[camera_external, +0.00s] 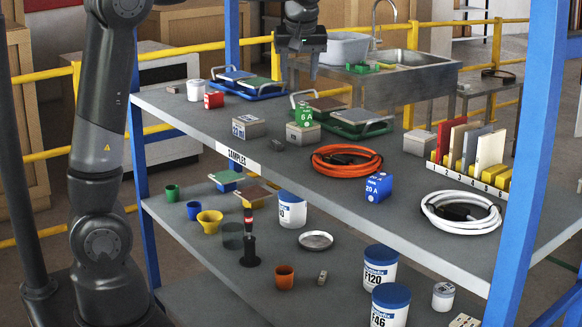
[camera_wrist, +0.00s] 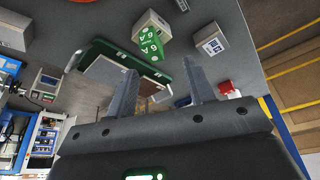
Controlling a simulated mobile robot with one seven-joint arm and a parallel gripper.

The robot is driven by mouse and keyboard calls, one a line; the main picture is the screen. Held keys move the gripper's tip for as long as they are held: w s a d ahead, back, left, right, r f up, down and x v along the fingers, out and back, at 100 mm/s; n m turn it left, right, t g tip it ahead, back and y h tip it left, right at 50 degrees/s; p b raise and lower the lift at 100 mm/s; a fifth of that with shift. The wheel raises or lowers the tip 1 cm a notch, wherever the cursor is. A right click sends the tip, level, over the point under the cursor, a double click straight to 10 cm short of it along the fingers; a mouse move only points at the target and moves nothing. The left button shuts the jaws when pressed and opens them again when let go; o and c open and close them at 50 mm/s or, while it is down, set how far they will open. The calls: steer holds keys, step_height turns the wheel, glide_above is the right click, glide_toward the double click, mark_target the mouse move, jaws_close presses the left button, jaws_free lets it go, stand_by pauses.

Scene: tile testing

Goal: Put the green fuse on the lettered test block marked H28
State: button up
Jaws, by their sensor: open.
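The green fuse (camera_external: 304,113), marked 6 A, appears to rest on top of a grey block (camera_external: 303,135) on the upper shelf. The fuse (camera_wrist: 151,45) and that block (camera_wrist: 152,20) also show in the wrist view. A second grey block (camera_external: 248,127) with a white label stands to its left, its top bare; it shows in the wrist view too (camera_wrist: 211,42). I cannot read either block's marking for certain. My gripper (camera_external: 299,70) is open and empty, above and behind the fuse. In the wrist view its fingers (camera_wrist: 160,72) stand apart with nothing between them.
A green tray (camera_external: 358,127) and a blue tray (camera_external: 262,93) lie at the shelf's back. A red fuse (camera_external: 214,99), blue fuse (camera_external: 379,187), orange cable coil (camera_external: 347,158) and white coil (camera_external: 461,212) share the shelf.

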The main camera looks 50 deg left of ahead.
steer(key=s+d+f+m+t+h, duration=0.1)
steer(key=s+d+f+m, duration=0.1)
steer(key=s, duration=0.7)
steer(key=s+d+f+m+t+h, duration=0.1)
steer(key=s+f+m, duration=0.3)
steer(key=s, duration=0.5)
steer(key=s+d+f+m+t+h, duration=0.1)
steer(key=s+d+f+m, duration=0.2)
steer(key=s+m, duration=0.3)
steer(key=s, duration=0.3)
steer(key=shift+s+d+f+t, duration=0.25)
steer(key=shift+s+d+t, duration=0.05)
